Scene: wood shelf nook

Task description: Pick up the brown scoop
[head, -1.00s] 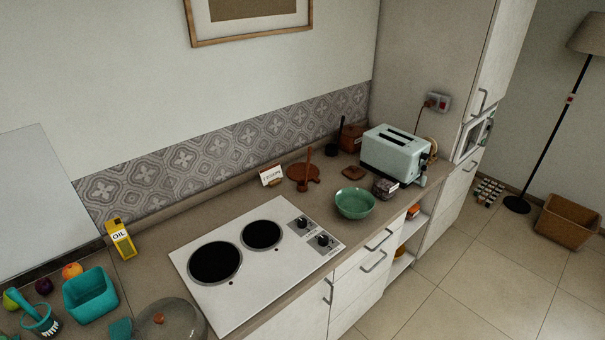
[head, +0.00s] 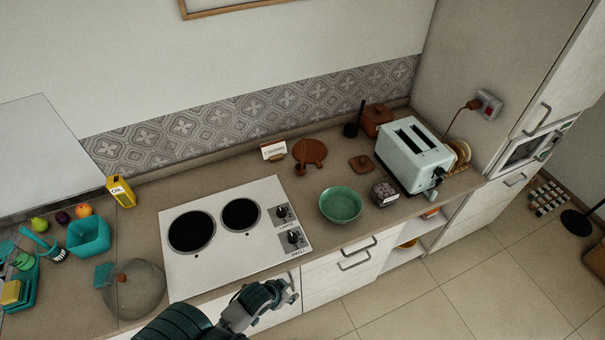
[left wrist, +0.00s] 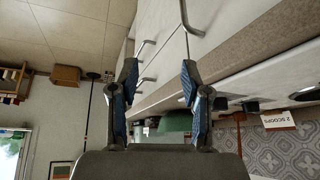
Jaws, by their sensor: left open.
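The brown scoop (head: 300,169) looks like the small brown piece at the front left edge of a round brown board (head: 310,152) on the counter. It is small, and its handle is hard to make out. My left gripper (head: 283,292) is in front of the counter's front edge, below the stove knobs, well short of the scoop. In the left wrist view my left gripper (left wrist: 160,80) shows two blue-padded fingers spread apart with nothing between them. My right gripper is not in view.
A green bowl (head: 341,204), a dark jar (head: 384,193) and a pale toaster (head: 412,155) stand right of the scoop. A small sign (head: 273,150) stands left of it. The stove (head: 225,268) and a glass lid (head: 134,290) lie left. Drawer handles (head: 357,255) jut from the front.

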